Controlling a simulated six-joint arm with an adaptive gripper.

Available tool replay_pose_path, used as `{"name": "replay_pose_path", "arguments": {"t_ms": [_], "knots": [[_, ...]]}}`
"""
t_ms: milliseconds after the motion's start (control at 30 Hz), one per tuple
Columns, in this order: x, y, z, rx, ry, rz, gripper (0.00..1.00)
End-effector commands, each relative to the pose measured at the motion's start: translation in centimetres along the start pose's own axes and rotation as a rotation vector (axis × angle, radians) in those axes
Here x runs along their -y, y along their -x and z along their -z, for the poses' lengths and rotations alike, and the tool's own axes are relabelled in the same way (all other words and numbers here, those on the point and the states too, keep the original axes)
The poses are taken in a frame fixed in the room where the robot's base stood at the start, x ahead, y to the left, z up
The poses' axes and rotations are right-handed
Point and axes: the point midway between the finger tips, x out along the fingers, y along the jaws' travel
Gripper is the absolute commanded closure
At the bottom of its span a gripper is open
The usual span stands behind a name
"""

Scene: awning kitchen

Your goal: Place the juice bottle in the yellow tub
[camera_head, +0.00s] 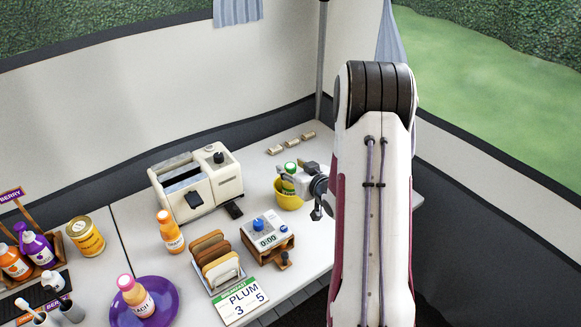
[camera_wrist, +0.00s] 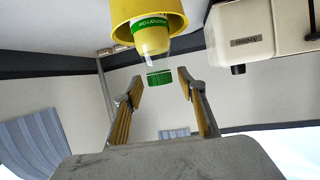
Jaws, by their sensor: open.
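The juice bottle (camera_head: 289,184) with a green cap and green label stands in the yellow tub (camera_head: 288,201) on the counter; its lower part is hidden by the tub wall. In the wrist view, the bottle (camera_wrist: 153,40) reaches out of the tub (camera_wrist: 118,12), its green cap towards me. My gripper (camera_wrist: 160,82) is open, with one yellow-padded finger on each side of the cap and visible gaps between. In the head view, my gripper (camera_head: 302,180) is beside the bottle's top, partly hidden by my arm.
A cream toaster (camera_head: 215,180) stands left of the tub. A timer box (camera_head: 267,238), a toast rack (camera_head: 217,258) and an orange bottle (camera_head: 171,232) are nearer. A purple plate (camera_head: 168,299) holds another bottle. Small pale pieces (camera_head: 291,142) lie behind the tub.

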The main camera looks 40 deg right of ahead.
Motion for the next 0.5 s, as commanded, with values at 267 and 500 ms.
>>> {"name": "replay_pose_path", "arguments": {"t_ms": [267,500], "knots": [[0.0,3.6,0.0,0.0,0.0,-0.001,0.6],[-0.1,7.0,0.1,-0.001,0.0,-0.003,0.6]]}}
